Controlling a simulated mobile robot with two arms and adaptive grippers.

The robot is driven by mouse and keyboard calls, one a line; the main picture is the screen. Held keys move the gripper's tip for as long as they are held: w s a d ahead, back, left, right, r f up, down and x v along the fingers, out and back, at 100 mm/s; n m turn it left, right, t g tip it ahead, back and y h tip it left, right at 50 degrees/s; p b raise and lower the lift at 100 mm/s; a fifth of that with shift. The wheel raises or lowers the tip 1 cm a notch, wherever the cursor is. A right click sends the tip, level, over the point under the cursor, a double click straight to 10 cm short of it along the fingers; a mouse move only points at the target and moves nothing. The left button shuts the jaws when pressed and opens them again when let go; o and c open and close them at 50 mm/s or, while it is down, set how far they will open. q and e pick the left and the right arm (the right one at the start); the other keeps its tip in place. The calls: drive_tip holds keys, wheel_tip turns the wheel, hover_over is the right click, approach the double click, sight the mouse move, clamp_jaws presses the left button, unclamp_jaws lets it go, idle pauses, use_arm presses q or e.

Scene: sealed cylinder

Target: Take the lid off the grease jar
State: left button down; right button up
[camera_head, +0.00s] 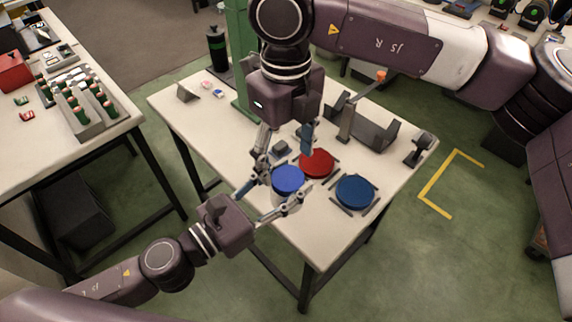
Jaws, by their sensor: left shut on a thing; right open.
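A jar with a bright blue lid (287,178) stands near the front of the white table; I take it to be the grease jar. The lid sits on top of its pale body (283,198), most of which is hidden. My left gripper (272,200) comes in from the left, low, and is shut on the jar's body below the lid. My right gripper (284,162) points down from above, just behind the lid, with its fingers apart and nothing seen between them. Whether a fingertip touches the lid is hard to tell.
A red disc (317,163) and a dark blue disc (355,191) lie close to the right, bordered by dark strips. A dark cradle (372,128) and a small stand (418,150) are farther right. A green post (238,60) rises behind. The table's left part is mostly clear.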

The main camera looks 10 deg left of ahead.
sight(288, 177)
wheel_tip(288, 177, up, 3)
drive_tip(key=m, duration=0.2)
drive_tip(key=shift+w+d+f+m, duration=0.1)
drive_tip(key=shift+f+m, duration=0.05)
drive_tip(key=shift+m, duration=0.25)
drive_tip(key=shift+r+m, duration=0.3)
wheel_tip(288, 177, down, 8)
drive_tip(key=shift+r, duration=0.15)
drive_tip(key=shift+m, duration=0.3)
drive_tip(key=c, duration=1.2)
drive_tip(key=n, duration=0.4)
drive_tip(key=shift+d, duration=0.1)
drive_tip(key=shift+c, duration=0.5)
